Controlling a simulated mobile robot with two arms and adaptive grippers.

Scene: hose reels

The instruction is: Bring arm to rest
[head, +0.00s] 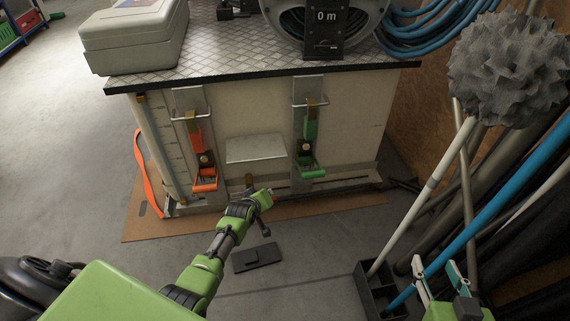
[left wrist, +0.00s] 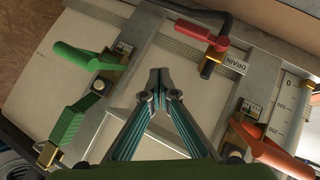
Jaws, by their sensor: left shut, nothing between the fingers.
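My left arm (head: 236,215) reaches to the front of a pale cabinet (head: 355,135); its fingers are hard to make out in the head view. In the left wrist view my left gripper (left wrist: 158,80) is shut and empty, its tips touching, in front of the pale panel. An orange latch handle (head: 204,183) is on the left of the panel and a green one (head: 311,172) on the right. A red lever (left wrist: 200,32) beside a DRAIN label also shows in the left wrist view. My right gripper (head: 436,269) is at the lower right, fingers apart, holding nothing visible.
A grey case (head: 132,40) and a reel marked 0 m (head: 324,35) stand on the cabinet top. Poles, one with a spiky grey head (head: 508,70), lean at right in a black holder (head: 378,292). A dark flat piece (head: 258,258) lies on the floor.

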